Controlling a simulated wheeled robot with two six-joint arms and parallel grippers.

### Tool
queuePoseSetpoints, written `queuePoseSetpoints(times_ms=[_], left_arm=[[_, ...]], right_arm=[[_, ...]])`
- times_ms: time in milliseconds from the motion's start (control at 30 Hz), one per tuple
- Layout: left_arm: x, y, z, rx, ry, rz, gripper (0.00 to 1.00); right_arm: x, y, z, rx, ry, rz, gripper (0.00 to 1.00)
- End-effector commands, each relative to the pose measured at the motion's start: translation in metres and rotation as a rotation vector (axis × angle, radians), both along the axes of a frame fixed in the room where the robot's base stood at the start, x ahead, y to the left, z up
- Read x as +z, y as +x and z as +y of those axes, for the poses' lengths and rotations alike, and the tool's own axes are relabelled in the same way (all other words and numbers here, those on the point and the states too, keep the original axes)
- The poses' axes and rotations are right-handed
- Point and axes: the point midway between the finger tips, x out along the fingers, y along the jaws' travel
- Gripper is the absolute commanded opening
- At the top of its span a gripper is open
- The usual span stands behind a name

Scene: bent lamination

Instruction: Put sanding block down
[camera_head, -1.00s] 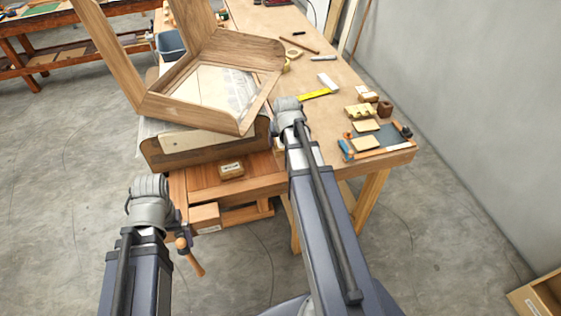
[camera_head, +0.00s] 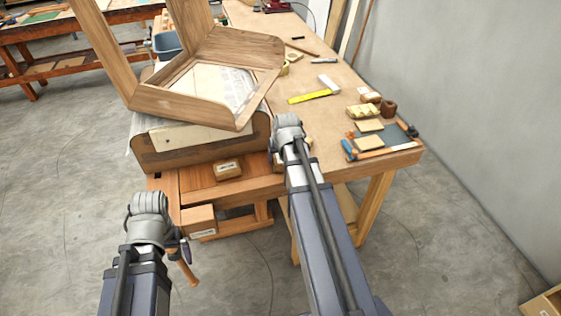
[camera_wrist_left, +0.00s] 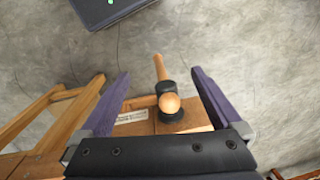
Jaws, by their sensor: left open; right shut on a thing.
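My right gripper (camera_head: 288,125) is over the front of the workbench, right of the bent wooden lamination (camera_head: 205,102). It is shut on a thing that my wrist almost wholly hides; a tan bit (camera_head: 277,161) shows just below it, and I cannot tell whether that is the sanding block. A small labelled tan block (camera_head: 228,170) lies on the bench front below the form. My left gripper (camera_head: 150,203) is open, in front of the bench's left corner. In the left wrist view its fingers are apart, with a mallet (camera_wrist_left: 168,98) beyond them.
The form (camera_head: 165,148) fills the bench's left part. Bench top between the form and these is mostly clear. A wooden vise block (camera_head: 199,221) juts out at the front.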

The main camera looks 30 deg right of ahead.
Motion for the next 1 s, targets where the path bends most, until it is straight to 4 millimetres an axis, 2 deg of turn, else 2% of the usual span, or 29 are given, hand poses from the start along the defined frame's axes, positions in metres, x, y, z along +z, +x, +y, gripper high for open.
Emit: queuePoseSetpoints(times_ms=[133,167,400,833,1000], left_arm=[[0.001,0.000,0.000,0.000,0.000,0.000,0.99],[0.001,0.000,0.000,0.000,0.000,0.000,0.99],[0.001,0.000,0.000,0.000,0.000,0.000,0.99],[-0.005,0.000,0.000,0.000,0.000,0.000,0.99],[0.014,0.000,0.000,0.000,0.000,0.000,0.99]], right_arm=[[0.001,-0.001,0.000,0.000,0.001,0.004,0.17],[0.001,-0.001,0.000,0.000,0.001,0.004,0.72],[0.001,-0.001,0.000,0.000,0.001,0.003,0.99],[-0.005,-0.001,0.000,0.000,0.001,0.003,0.99],[0.014,-0.007,0.002,0.000,0.001,0.003,0.99]])
